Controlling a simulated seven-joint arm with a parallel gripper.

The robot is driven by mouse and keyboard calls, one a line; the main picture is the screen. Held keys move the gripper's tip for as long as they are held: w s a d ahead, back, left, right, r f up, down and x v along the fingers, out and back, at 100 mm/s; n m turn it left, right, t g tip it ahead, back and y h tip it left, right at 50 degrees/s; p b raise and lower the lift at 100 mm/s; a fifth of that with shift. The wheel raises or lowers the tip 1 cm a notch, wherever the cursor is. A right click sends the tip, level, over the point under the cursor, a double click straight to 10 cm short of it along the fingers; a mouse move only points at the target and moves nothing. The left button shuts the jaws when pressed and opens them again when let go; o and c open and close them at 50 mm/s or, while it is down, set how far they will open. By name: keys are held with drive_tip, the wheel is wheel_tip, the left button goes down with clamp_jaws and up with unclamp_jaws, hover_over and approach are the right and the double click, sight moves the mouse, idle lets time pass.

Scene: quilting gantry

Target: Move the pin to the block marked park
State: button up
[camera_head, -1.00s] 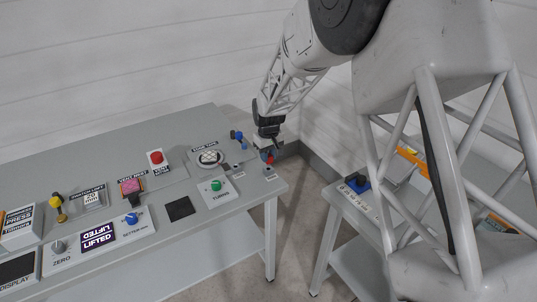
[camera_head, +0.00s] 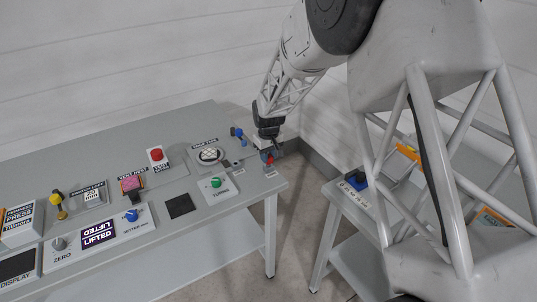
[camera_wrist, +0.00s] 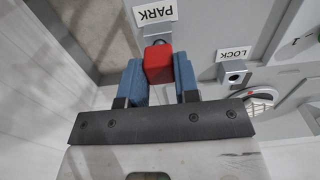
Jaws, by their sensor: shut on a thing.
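The red pin (camera_wrist: 158,62) is between the blue fingertips of my gripper (camera_wrist: 158,78) in the wrist view. The gripper is shut on it. In the head view the pin (camera_head: 270,158) shows as a small red spot below my gripper (camera_head: 267,153), at the right end of the table. The grey block marked PARK (camera_wrist: 155,32) is right beyond the pin in the wrist view. I cannot tell whether the pin is in it or just above it; its lower part is hidden. The block marked LOCK (camera_wrist: 235,72) stands to the right with an open hole.
In the head view, a panel with a green knob (camera_head: 215,183) and a round white disc fixture (camera_head: 209,155) are left of my gripper. A blue-handled fixture (camera_head: 237,133) stands behind. The table ends just right of the blocks, with a gap before a second table (camera_head: 340,196).

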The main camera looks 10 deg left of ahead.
sight(269, 156)
drive_tip(key=shift+f, duration=0.65)
drive_tip(key=o, duration=1.1)
drive_tip(key=shift+r, duration=0.15)
drive_tip(key=shift+r, duration=3.75)
drive_tip(key=shift+d, duration=0.1)
